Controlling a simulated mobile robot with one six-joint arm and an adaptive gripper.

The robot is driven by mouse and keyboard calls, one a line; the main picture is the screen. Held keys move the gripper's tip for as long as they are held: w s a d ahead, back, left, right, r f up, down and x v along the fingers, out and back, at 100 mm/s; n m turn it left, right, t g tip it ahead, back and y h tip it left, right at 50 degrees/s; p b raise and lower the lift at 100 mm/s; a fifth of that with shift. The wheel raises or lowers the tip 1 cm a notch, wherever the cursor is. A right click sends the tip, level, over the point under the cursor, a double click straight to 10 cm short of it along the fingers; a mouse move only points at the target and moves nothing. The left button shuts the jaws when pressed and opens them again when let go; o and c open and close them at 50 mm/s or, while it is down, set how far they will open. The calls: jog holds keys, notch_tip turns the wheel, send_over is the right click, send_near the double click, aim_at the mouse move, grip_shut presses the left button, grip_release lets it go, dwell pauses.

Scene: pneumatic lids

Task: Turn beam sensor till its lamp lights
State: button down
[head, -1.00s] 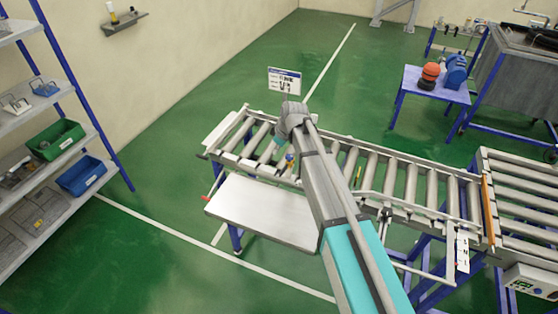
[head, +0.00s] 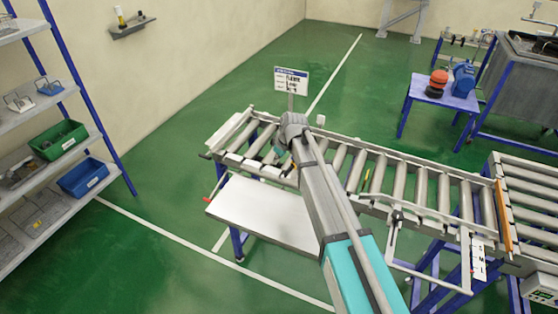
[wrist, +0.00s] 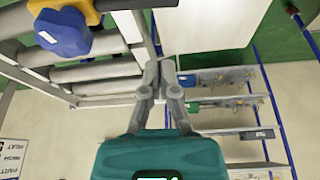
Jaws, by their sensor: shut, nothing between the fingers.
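A blue body with a yellow part and a pale label, which looks like the beam sensor (wrist: 62,32), is at the upper left of the wrist view, by the conveyor's rollers. No lit lamp can be made out on it. In the head view it is hidden behind my arm. My gripper (wrist: 161,68) is shut and empty, to the right of the sensor and apart from it in the wrist view. In the head view my gripper (head: 284,139) is over the left part of the roller conveyor (head: 395,180), its fingertips mostly hidden.
A pale flat table (head: 262,210) stands along the conveyor's near side. A sign (head: 291,81) and a small pale block (head: 320,120) are at its far side. Shelves with green and blue bins (head: 84,177) stand at left.

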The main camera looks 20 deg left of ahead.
aim_at(287, 171)
jog(key=shift+s+d+f+b, duration=0.15)
jog(key=shift+d+f+b, duration=0.5)
jog(key=shift+d+f, duration=0.1)
jog(key=shift+s+d+f+b, duration=0.15)
jog(key=shift+d+f+b, duration=0.45)
jog(key=shift+d+f, duration=0.15)
jog(key=shift+s+d, duration=0.15)
jog(key=shift+d, duration=0.6)
jog(key=shift+a, duration=0.2)
